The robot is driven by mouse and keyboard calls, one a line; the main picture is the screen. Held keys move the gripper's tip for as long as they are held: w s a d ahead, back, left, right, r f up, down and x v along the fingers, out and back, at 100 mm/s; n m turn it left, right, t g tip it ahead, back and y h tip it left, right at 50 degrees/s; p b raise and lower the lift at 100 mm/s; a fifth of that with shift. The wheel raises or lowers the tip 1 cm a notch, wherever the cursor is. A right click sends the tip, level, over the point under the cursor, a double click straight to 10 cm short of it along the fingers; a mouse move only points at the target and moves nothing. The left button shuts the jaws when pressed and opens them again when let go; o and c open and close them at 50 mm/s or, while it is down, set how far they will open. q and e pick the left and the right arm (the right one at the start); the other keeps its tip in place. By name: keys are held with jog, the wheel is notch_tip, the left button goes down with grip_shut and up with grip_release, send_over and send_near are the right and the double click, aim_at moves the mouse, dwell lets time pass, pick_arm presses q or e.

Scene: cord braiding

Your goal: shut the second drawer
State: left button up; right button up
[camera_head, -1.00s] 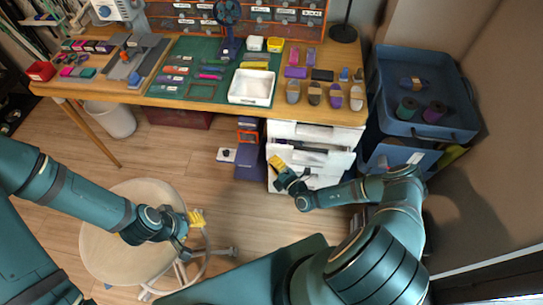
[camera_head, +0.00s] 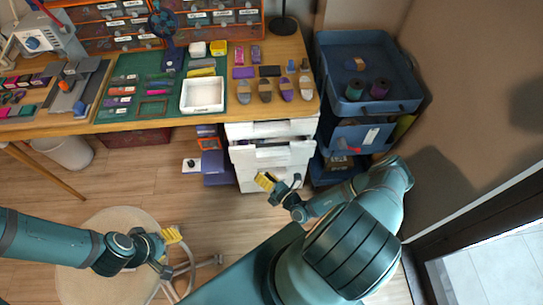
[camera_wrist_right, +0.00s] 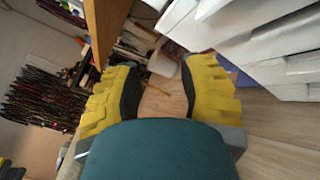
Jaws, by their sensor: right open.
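The white drawer unit (camera_head: 247,176) stands under the right end of the desk. Its second drawer (camera_head: 272,154) is partly pulled out, with a dark strip of its inside showing below the top drawer (camera_head: 272,129). My right gripper (camera_head: 265,181) is in front of the unit's lower part, below the second drawer's front in the picture. Its yellow fingers are apart and empty; the right wrist view shows white drawer fronts (camera_wrist_right: 285,45) beside them, with no clear contact. My left gripper (camera_head: 171,235) is over the round stool, away from the drawers; its finger gap is unclear.
A blue cart (camera_head: 330,90) stands close to the right of the drawer unit. Purple boxes (camera_head: 213,165) stand on the floor to its left. The stool (camera_head: 115,222) is at the lower left. Open wooden floor lies in front of the drawers.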

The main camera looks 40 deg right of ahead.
jog(key=s+d+n+h, duration=0.1)
jog(key=d+n, duration=0.1)
jog(key=n, duration=0.4)
jog(key=n+h+p, duration=0.2)
jog(key=n+h, duration=0.2)
jog(key=n, duration=1.4)
send_near(273, 154)
jog(key=shift+n, duration=0.3)
jog(key=w+b, duration=0.1)
jog(key=w, duration=0.2)
jog(key=w+b, duration=0.1)
jog(key=w, duration=0.2)
jog(key=w+d+b, duration=0.1)
jog(key=w, duration=0.2)
jog(key=shift+w+f, duration=0.25)
jog(key=shift+f, duration=0.05)
grip_shut()
jog(key=shift+d, duration=0.1)
